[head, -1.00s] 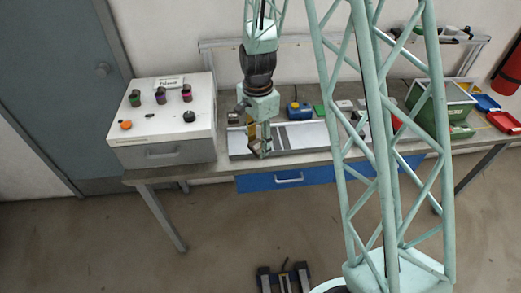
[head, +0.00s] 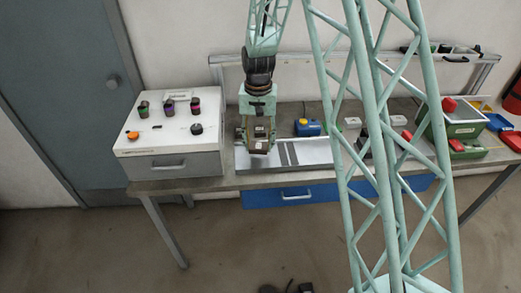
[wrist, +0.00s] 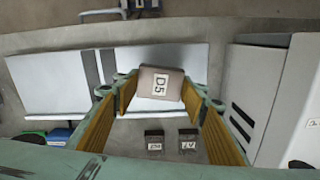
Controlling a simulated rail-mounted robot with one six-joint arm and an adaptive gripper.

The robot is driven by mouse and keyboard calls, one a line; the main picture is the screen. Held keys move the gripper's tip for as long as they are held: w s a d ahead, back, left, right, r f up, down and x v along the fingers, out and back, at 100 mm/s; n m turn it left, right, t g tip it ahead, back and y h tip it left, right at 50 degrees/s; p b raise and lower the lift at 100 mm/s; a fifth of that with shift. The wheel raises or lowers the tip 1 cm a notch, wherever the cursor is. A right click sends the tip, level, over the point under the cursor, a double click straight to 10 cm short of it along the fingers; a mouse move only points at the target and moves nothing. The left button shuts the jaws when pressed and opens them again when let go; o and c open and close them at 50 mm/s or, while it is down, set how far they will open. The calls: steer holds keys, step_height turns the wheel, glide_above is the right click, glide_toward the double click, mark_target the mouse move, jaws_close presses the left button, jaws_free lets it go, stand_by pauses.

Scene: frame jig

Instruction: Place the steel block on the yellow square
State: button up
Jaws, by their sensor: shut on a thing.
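My gripper (wrist: 160,105) is shut on a grey-brown block (wrist: 160,84) labelled D5, which sits between its yellow-lined fingers in the wrist view. I take this for the steel block. In the head view my gripper (head: 258,140) points down above the left end of the pale plate on the bench. The fingers mostly hide the block there. How high it is above the plate is hard to tell. I cannot make out the yellow square in either current view.
The pale plate (head: 315,151) has dark stripes. A white control box (head: 170,165) stands left of it. Two dark labelled blocks (wrist: 154,145) (wrist: 188,142) lie behind the plate. A blue device (head: 307,127) and a green crate (head: 462,124) stand further right.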

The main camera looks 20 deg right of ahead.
steer(key=shift+w+r+n+b, duration=0.1)
steer(key=shift+w+n+b, duration=0.3)
steer(key=shift+w+n, duration=1.45)
steer(key=shift+s+n, duration=0.25)
steer(key=shift+d, duration=0.1)
